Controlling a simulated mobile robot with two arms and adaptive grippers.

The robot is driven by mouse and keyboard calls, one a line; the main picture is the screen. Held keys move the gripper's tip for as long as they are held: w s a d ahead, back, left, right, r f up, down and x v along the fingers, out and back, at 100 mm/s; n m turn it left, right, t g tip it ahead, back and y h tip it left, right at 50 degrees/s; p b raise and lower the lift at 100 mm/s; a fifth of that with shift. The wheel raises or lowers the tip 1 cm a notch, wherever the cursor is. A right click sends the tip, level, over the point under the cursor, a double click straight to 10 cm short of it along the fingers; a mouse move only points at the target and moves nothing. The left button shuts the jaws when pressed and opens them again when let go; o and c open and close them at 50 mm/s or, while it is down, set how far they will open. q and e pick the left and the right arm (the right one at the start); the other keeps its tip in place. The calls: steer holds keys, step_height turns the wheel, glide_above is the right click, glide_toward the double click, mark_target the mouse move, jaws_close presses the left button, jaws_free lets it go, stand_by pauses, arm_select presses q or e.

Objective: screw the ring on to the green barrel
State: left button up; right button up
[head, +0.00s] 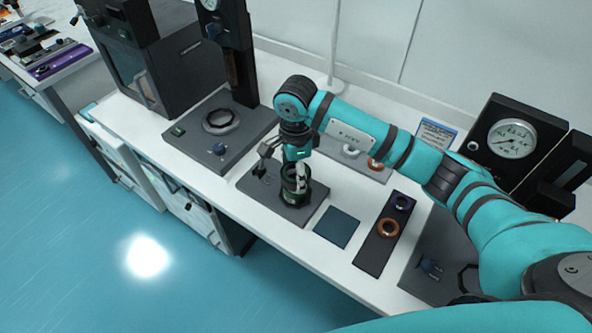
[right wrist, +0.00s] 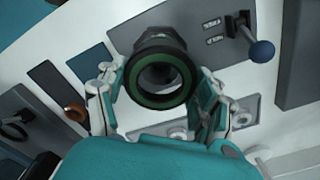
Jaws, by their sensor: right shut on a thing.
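The green barrel (head: 296,196) stands upright on a grey base plate (head: 313,206) near the middle of the bench. My right gripper (head: 297,172) reaches down over it and is shut. In the right wrist view a dark ring with a green face (right wrist: 160,103) sits between the two fingers of my right gripper (right wrist: 160,85). The ring is in line with the barrel. How far it is seated on the barrel is hidden. My left gripper is not in view.
A lever with a blue knob (right wrist: 262,51) stands on the base plate beside the barrel. A gauge (head: 512,138) stands further right.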

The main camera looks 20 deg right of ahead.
steer(key=shift+f+b, duration=0.1)
steer(key=shift+b, duration=0.2)
steer(key=shift+f+b, duration=0.85)
stand_by(0.6)
stand_by(1.0)
steer(key=shift+f+b, duration=0.5)
steer(key=shift+b, duration=0.9)
stand_by(1.1)
